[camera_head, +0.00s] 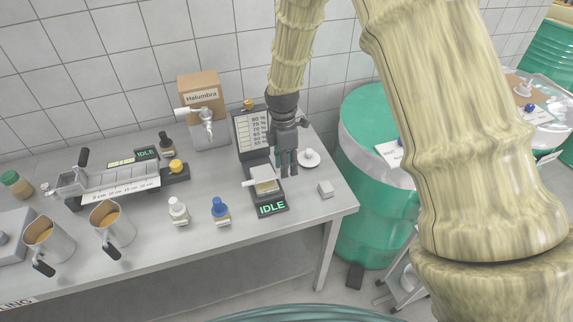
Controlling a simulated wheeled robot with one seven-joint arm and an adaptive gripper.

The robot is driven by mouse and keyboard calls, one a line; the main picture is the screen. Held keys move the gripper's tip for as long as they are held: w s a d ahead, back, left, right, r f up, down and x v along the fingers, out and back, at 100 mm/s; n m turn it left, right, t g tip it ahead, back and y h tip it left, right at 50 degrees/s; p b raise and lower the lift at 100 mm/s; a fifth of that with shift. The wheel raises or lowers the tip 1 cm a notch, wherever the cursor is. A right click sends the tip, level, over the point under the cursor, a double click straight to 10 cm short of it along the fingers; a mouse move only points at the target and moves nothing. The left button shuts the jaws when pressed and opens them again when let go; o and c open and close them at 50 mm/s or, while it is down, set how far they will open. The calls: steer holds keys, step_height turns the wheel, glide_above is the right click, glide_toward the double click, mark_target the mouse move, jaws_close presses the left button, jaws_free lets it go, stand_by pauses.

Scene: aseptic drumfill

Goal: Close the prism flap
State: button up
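The instrument with the prism stands near the right end of the steel bench, with a dark body and a green "IDLE" display (271,208). Its pale prism flap (261,174) seems to be tilted up over the yellowish prism area (267,188), with a small tab pointing left. The exact angle of the flap is hard to tell. My gripper (288,174) points down just right of and behind the flap, seemingly apart from it. Its two dark fingers hang close together with nothing seen between them. Whether they are fully shut is unclear.
A percentage scale board (251,132) stands behind the instrument. A green drum (367,215) is beyond the bench end.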

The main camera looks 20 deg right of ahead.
steer(key=shift+f, duration=0.7)
steer(key=shift+s, duration=0.1)
jaws_close()
steer(key=shift+f, duration=0.1)
